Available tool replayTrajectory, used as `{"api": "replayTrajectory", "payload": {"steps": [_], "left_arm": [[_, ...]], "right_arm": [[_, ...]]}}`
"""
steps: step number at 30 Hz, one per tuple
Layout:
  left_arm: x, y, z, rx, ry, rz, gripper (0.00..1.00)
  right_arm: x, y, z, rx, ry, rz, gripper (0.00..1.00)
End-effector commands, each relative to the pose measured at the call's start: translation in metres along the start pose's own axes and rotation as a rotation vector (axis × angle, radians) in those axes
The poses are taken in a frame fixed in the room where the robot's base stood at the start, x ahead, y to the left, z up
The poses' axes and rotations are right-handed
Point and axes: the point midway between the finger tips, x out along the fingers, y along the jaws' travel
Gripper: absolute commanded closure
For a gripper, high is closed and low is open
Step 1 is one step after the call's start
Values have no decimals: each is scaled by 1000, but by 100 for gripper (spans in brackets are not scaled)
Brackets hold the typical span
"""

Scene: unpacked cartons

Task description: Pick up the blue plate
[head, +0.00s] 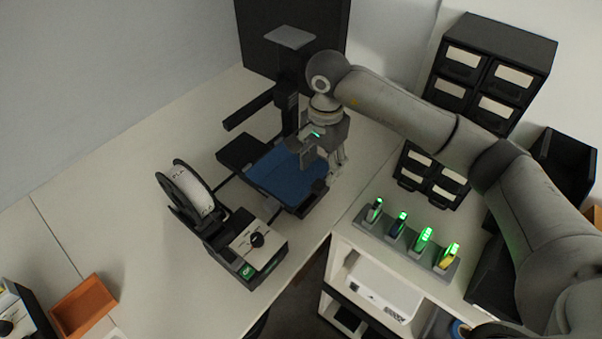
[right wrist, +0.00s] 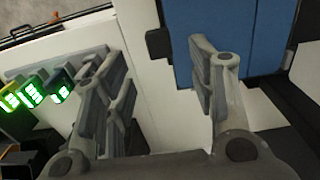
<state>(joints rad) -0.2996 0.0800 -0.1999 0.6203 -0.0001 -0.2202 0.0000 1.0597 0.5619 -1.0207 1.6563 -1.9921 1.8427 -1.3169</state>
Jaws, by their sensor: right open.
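The blue plate (head: 280,178) lies flat on the bed of a dark 3D printer on the bench. It also shows in the right wrist view (right wrist: 232,32), at the upper right. My right gripper (head: 335,172) is at the plate's right edge in the head view, and hides a part of that edge. In the right wrist view the fingers (right wrist: 160,82) are apart with pale surface between them. The plate shows beyond the right-hand finger, and nothing is held. My left gripper is not in view.
A filament spool (head: 187,190) stands left of the printer, by a control box (head: 255,250). A grey rack (head: 375,231) holds several green-lit devices at right. Black drawer units (head: 490,75) stand behind my right arm. An orange bin (head: 84,306) sits lower left.

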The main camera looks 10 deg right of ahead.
Motion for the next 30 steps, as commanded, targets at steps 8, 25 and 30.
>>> {"api": "replayTrajectory", "payload": {"steps": [8, 25, 30], "left_arm": [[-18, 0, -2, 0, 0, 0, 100], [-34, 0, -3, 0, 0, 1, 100], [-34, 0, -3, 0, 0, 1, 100]], "right_arm": [[19, 1, 3, 0, -4, 4, 48], [59, 1, 4, -1, -1, -2, 50], [59, 1, 4, -1, -1, -1, 71]]}}
